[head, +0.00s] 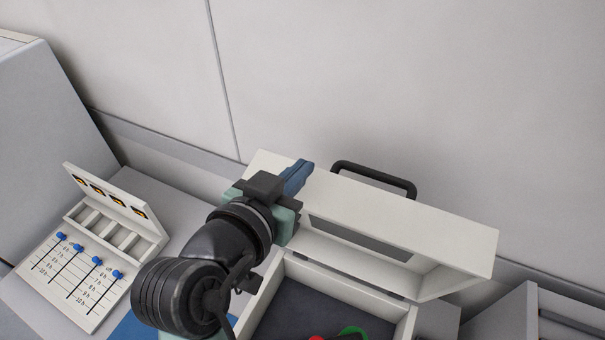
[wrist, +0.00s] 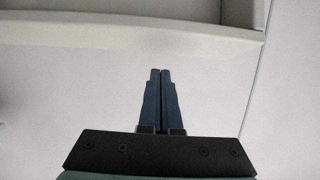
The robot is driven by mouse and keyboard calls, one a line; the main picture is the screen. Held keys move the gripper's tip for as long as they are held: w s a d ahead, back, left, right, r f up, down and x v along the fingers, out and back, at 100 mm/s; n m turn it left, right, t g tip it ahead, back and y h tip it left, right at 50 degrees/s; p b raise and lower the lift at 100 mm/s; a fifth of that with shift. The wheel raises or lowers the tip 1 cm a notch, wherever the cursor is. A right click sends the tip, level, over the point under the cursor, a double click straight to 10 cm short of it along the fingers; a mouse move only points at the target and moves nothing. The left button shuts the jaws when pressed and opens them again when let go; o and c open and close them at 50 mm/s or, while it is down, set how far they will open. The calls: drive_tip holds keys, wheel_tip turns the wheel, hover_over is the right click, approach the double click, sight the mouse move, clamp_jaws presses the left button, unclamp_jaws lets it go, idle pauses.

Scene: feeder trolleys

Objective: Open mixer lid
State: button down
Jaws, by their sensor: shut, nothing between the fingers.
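The mixer lid (head: 440,235) is white and stands raised over the mixer box, with a dark window strip and a black handle (head: 375,178) at its far edge. The mixer box (head: 340,287) below is uncovered, and a red and a green part show on its dark floor. My gripper (head: 302,170) is shut and empty at the lid's left part, near its upper edge. In the wrist view the shut blue fingers (wrist: 160,75) point toward a white edge, probably the lid's. I cannot tell whether they touch it.
A white panel with blue sliders (head: 90,265) and a small open-lidded compartment box stands at the left. A grey cabinet (head: 35,110) is at the far left. A pale wall (head: 380,80) is close behind the lid. Another white unit (head: 520,315) is at the lower right.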

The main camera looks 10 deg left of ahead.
drive_tip(key=r+b+v, duration=0.1)
drive_tip(key=v, duration=0.6)
drive_tip(key=shift+r, duration=0.3)
